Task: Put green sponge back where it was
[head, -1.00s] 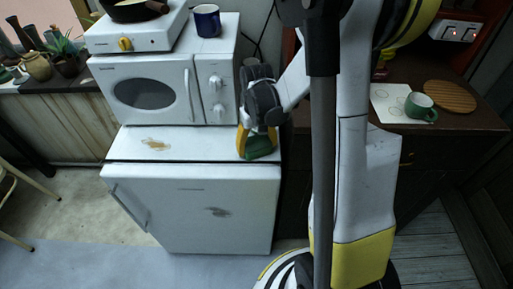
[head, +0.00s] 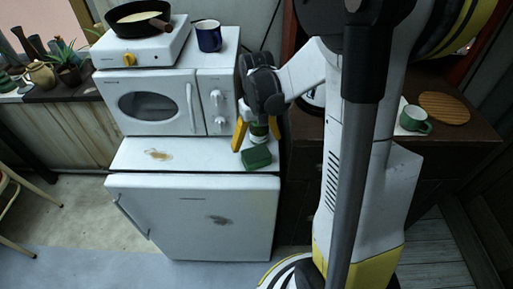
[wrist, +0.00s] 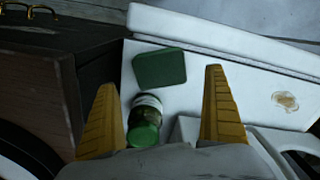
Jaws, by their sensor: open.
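The green sponge (head: 257,158) lies flat on the white fridge top, near its front right corner. It also shows in the wrist view (wrist: 160,69), beyond a small jar. My gripper (head: 257,132) is open above the right end of the fridge top, with its yellow fingers spread. In the wrist view my gripper (wrist: 160,80) has nothing clasped between its fingers, and the sponge lies apart from them.
The green-lidded jar (wrist: 145,120) stands behind the sponge, between the fingers in view. The microwave (head: 160,102) is left of my gripper, with a blue mug (head: 209,36) and a hotplate (head: 142,45) on top. The fridge top's middle (head: 205,155) is clear.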

